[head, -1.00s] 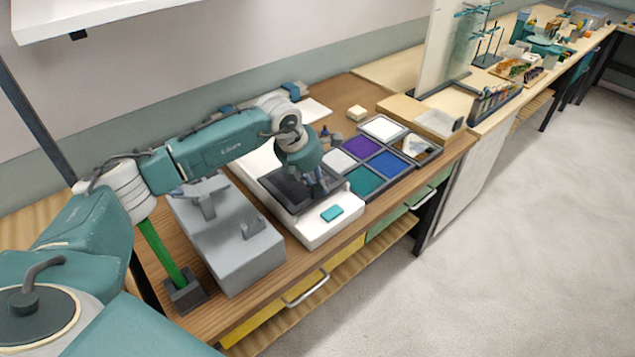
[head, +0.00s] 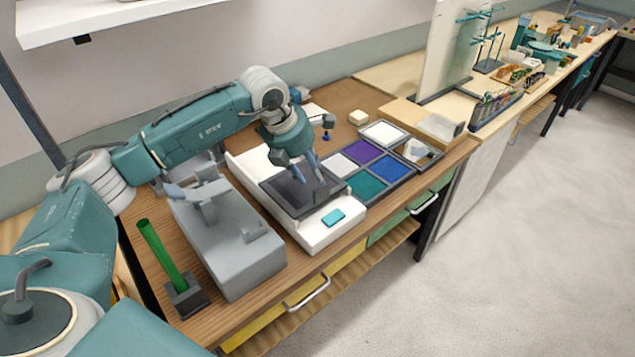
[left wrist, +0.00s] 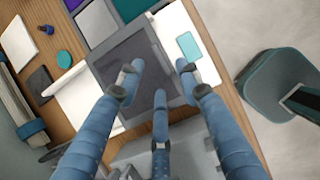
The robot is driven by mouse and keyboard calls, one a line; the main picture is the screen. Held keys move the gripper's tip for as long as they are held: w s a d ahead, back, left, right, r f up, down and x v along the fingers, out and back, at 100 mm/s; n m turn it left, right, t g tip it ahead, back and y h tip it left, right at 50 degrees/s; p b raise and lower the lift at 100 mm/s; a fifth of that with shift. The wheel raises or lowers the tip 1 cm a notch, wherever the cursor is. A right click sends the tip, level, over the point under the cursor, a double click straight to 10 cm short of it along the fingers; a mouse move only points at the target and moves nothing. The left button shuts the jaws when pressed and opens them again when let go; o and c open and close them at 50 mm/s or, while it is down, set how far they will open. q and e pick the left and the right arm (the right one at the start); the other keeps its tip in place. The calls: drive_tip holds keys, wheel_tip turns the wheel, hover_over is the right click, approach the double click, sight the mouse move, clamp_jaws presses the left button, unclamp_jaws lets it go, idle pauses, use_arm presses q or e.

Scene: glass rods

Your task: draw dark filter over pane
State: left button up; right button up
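A white box-shaped device (head: 317,231) on the wooden bench carries a dark square panel (head: 291,199), the dark filter, in a dark frame. The panel also shows in the left wrist view (left wrist: 134,58). It lies flat on the device, and I see no bright pane uncovered beside it. My left gripper (head: 308,176) is above the panel, fingers pointing down. In the left wrist view my left gripper (left wrist: 160,76) has its fingers spread, with nothing between them; a small gap to the panel seems to show. My right gripper is not in view.
A teal pad (head: 333,216) is on the device's front end. A grey block-like apparatus (head: 235,250) and a green rod in a dark stand (head: 163,255) are to the left. A tray of coloured squares (head: 366,185) is close on the right.

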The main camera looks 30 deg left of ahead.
use_arm(q)
drive_tip(key=shift+v, duration=2.15)
